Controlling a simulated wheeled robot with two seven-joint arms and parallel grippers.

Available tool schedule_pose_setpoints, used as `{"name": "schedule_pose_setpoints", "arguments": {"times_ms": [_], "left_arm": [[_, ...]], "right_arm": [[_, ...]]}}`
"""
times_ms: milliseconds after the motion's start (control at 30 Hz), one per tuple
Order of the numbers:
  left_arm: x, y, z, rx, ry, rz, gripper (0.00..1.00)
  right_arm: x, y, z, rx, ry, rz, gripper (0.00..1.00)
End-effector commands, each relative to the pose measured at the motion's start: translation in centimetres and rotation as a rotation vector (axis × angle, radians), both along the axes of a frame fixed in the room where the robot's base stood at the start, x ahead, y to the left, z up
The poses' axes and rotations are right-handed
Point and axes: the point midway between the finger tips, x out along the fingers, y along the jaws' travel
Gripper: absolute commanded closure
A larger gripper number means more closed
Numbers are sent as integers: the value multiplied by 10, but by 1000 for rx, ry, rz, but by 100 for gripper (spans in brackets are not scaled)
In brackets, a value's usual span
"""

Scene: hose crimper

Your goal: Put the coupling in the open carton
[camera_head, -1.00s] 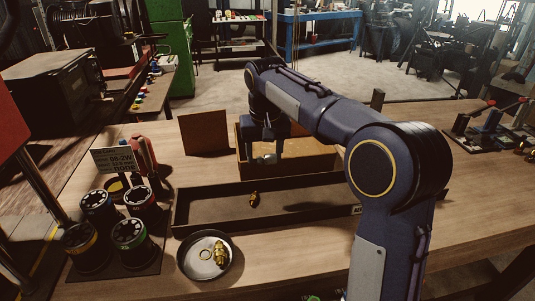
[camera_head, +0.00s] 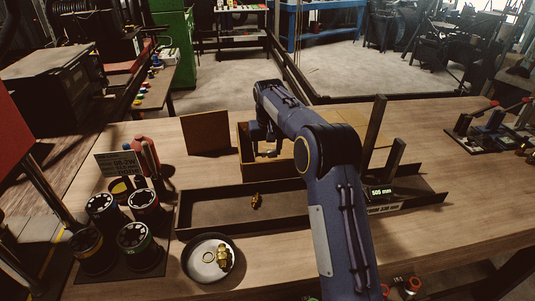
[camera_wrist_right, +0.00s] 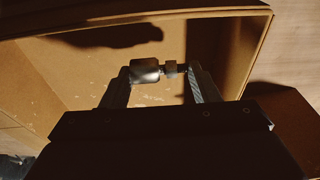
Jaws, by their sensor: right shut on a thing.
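My right gripper (camera_wrist_right: 160,75) is shut on the coupling (camera_wrist_right: 145,70), a grey metal cylinder with a narrower stepped end, lying crosswise between the fingertips. In the right wrist view the carton's cardboard walls (camera_wrist_right: 85,75) surround it, with the floor behind; I cannot tell whether the coupling touches the floor. In the head view the open carton (camera_head: 262,172) stands at the back middle of the bench, and my right gripper (camera_head: 267,148) reaches into its opening. My forearm hides the carton's right part. My left gripper is not in view.
A long dark tray (camera_head: 225,212) with a brass fitting (camera_head: 256,201) lies in front of the carton. A round dish (camera_head: 205,272) holds brass parts. Several dark die cylinders (camera_head: 140,240) stand at left. A brown panel (camera_head: 205,132) stands left of the carton. Uprights (camera_head: 374,130) rise at right.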

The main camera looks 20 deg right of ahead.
Motion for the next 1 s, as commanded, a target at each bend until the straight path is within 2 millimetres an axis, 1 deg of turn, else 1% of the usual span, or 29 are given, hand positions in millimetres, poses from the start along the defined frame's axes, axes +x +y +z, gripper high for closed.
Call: {"name": "schedule_pose_setpoints", "arguments": {"times_ms": [200,400,767,800,967,1000], "left_arm": [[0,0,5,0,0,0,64],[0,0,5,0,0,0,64],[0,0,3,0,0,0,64],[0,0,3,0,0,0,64],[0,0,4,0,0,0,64],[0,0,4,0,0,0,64]], "right_arm": [[9,-5,-12,0,1,-1,68],[8,-4,-40,1,2,0,68],[8,-4,-45,0,0,0,68],[8,-4,-45,0,0,0,44],[8,-4,-45,0,0,0,23],[8,-4,-45,0,0,0,23]]}}
